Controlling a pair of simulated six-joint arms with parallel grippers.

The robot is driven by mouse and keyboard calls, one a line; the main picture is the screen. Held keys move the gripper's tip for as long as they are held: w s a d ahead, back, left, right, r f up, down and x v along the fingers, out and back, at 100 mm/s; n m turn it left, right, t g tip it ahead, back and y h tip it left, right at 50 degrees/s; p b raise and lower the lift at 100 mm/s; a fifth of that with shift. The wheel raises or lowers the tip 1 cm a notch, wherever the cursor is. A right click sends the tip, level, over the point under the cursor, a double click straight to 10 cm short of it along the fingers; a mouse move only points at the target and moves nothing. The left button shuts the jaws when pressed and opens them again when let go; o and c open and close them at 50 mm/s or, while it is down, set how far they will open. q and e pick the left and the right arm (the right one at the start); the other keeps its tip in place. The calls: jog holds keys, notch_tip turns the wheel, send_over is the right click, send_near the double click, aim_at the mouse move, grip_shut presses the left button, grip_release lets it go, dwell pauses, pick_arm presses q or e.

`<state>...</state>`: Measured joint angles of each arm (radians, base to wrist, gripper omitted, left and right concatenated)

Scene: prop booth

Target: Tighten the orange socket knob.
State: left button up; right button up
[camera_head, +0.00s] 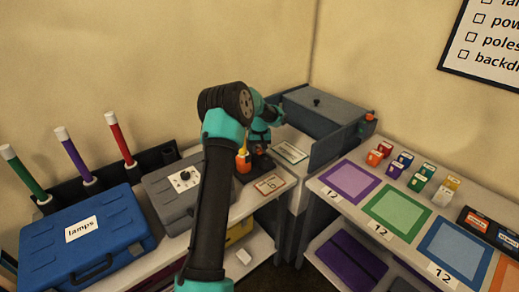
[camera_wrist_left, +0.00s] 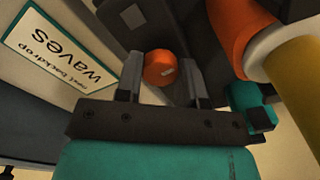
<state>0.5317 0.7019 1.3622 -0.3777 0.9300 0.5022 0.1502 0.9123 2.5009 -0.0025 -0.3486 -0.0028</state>
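The orange socket knob (camera_wrist_left: 160,68) shows in the left wrist view, round with a small pale mark on its face. The fingers of my left gripper (camera_wrist_left: 161,80) lie on both sides of it with no clear gap, so it looks held. A thick pole with orange, white and yellow bands (camera_wrist_left: 252,38) runs beside it at the upper right. In the head view my left gripper (camera_head: 260,148) is low at the dark socket stand, beside the short orange and yellow pole (camera_head: 243,160). There the knob is hidden by my gripper. My right gripper is in neither view.
A "waves" card (camera_wrist_left: 62,48) lies left of the gripper in the wrist view. A grey case (camera_head: 168,200), a blue lamps case (camera_head: 75,238) and several coloured poles stand at left. A grey box (camera_head: 325,105) is behind. A table with coloured squares (camera_head: 398,212) is at right.

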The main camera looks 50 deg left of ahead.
pick_arm(q)
jog(key=c, duration=0.4)
jog(key=shift+m, duration=3)
jog(key=o, duration=0.9)
